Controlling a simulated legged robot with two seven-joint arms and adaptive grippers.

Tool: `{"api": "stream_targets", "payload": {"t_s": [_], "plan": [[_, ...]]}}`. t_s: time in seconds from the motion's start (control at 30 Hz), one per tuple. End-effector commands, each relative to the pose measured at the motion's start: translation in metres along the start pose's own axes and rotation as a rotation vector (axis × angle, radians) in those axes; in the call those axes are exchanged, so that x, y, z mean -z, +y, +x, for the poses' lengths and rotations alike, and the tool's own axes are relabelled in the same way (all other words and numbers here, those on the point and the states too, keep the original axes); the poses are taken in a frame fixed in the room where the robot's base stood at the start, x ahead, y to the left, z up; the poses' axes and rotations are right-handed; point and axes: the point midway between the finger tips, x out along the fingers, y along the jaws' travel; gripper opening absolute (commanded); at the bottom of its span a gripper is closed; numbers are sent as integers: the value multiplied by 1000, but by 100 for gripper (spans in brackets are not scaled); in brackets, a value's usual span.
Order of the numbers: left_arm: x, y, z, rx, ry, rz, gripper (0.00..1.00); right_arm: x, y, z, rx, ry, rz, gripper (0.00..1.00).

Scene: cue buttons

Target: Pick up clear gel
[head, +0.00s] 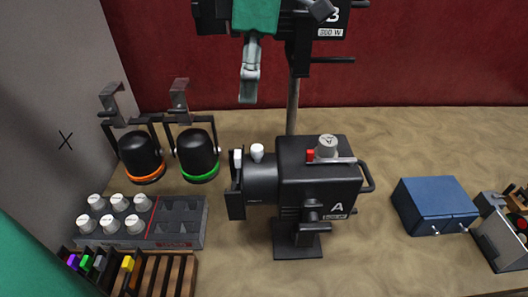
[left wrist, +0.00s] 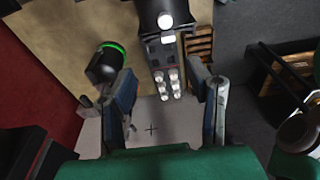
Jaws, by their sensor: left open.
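The grey one may be the clear gel; I cannot tell for sure. My left gripper (head: 248,98) hangs at the top of the head view, in front of the red wall and well away from the tabs. In the left wrist view its two fingers (left wrist: 167,82) are spread with nothing between them. My right gripper is not in view.
A black spotlight marked A (head: 318,185) stands mid-table. Black lamps with orange (head: 142,152) and green (head: 197,150) rings stand left. A grey tray with white knobs (head: 134,225) lies before them, near a wooden slotted rack (head: 160,273). A blue box (head: 436,200) is right.

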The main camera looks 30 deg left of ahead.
Motion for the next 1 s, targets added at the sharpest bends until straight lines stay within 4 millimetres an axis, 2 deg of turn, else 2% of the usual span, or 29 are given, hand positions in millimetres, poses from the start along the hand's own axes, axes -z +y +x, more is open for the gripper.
{"api": "stream_targets", "payload": {"t_s": [0.13, 0.4, 0.5, 0.67, 1.0], "plan": [[3, -4, 14, -3, 1, 1, 45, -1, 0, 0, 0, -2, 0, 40], [-2, 1, 68, 2, 6, 2, 45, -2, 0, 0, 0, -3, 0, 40], [-3, 2, 80, 2, 5, 1, 45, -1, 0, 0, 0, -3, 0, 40], [-1, 0, 89, 1, 3, 2, 45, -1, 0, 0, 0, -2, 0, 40], [-1, -2, 134, 1, 3, 2, 45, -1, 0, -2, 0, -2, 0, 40]]}}
